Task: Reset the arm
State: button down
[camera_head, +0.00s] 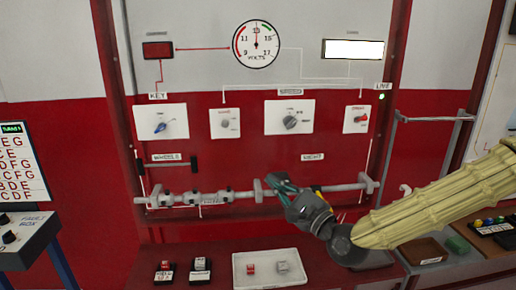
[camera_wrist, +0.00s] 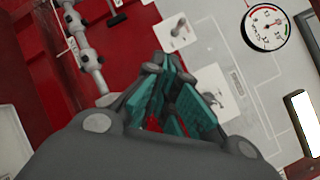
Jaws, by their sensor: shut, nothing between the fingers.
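My gripper (camera_head: 279,187) is at the end of my yellow-sleeved arm, which reaches in from the right in the head view. It appears in front of the grey horizontal bar (camera_head: 228,196) low on the red panel. I cannot tell whether it touches the bar. The gripper's teal fingers (camera_wrist: 178,98) also show in the wrist view, shut and empty, pointing toward the panel. Part of the bar is hidden behind the gripper.
The panel carries a volts gauge (camera_head: 256,44), a key switch (camera_head: 161,122) and several knobs. A white tray (camera_head: 240,279) with two small blocks sits on the bench below. A fault box (camera_head: 22,238) stands at left; a brown box (camera_head: 423,251) is at right.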

jog(key=s+f+n+g+h, duration=0.2)
jog(key=s+f+n+g, duration=0.15)
jog(key=f, duration=0.85)
jog(key=s+f+n+g+h, duration=0.2)
jog(key=s+f, duration=0.3)
jog(key=f, duration=0.7)
jog(key=s+f+n+g+h, duration=0.2)
jog(key=s+f+n+g, duration=0.15)
jog(key=f, duration=0.95)
jog(key=s+d+f+n+g+h, duration=0.2)
jog(key=s+f, duration=0.4)
jog(key=s, duration=0.3)
jog(key=s+d+f+n+g+h, duration=0.1)
jog(key=s+d+f+n+g, duration=0.2)
jog(key=s+d+f, duration=0.3)
jog(key=s+d+f+n+g+h, duration=0.2)
jog(key=s+d+f+n, duration=0.2)
jog(key=s, duration=0.8)
notch_tip(320, 180, down, 2)
jog(key=shift+d+f+n+g+h, duration=0.2)
jog(key=shift+d+n+g+h, duration=0.15)
jog(key=shift+d, duration=0.65)
jog(key=shift+w, duration=0.1)
